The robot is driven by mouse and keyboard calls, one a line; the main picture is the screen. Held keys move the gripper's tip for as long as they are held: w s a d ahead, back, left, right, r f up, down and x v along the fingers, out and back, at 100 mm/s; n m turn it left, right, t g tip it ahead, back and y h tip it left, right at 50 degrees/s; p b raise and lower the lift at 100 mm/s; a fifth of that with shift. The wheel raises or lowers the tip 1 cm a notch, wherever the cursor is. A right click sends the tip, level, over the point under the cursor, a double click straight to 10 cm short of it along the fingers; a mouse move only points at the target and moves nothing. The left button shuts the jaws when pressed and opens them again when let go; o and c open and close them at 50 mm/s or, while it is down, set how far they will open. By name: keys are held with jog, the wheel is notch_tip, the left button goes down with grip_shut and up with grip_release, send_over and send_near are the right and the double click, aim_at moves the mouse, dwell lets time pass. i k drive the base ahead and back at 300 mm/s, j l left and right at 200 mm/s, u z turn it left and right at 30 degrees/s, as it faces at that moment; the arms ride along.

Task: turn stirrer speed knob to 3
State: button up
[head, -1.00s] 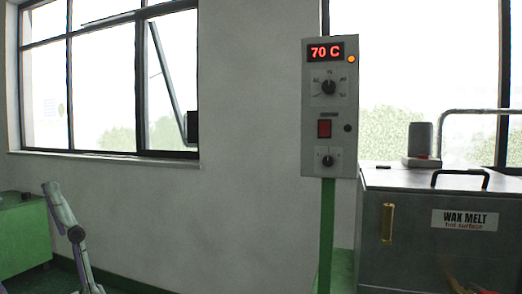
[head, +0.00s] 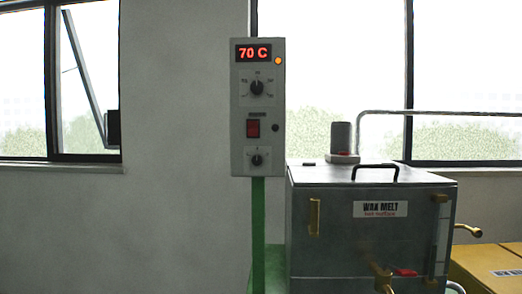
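A grey control box (head: 236,125) stands on a green post, left of the wax melt tank. Its small lower knob (head: 257,160) is black with a light pointer mark; the scale around it is too small to read, so I cannot tell its setting or confirm that it is the stirrer speed knob. A larger black knob (head: 257,87) sits higher, under a red display (head: 253,53) reading 70 C. A red switch (head: 253,128) lies between the two knobs. My gripper is not in view.
The metal tank (head: 335,235) labelled WAX MELT, hot surface, stands right of the post (head: 258,225), with a lid handle and brass taps. A yellow unit (head: 485,268) is at the far right. The wall left of the box is bare.

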aim_at(257, 160)
jog(key=i+j+u, duration=0.15)
jog(key=u, duration=0.3)
jog(key=i+u, duration=0.25)
jog(key=u, duration=0.2)
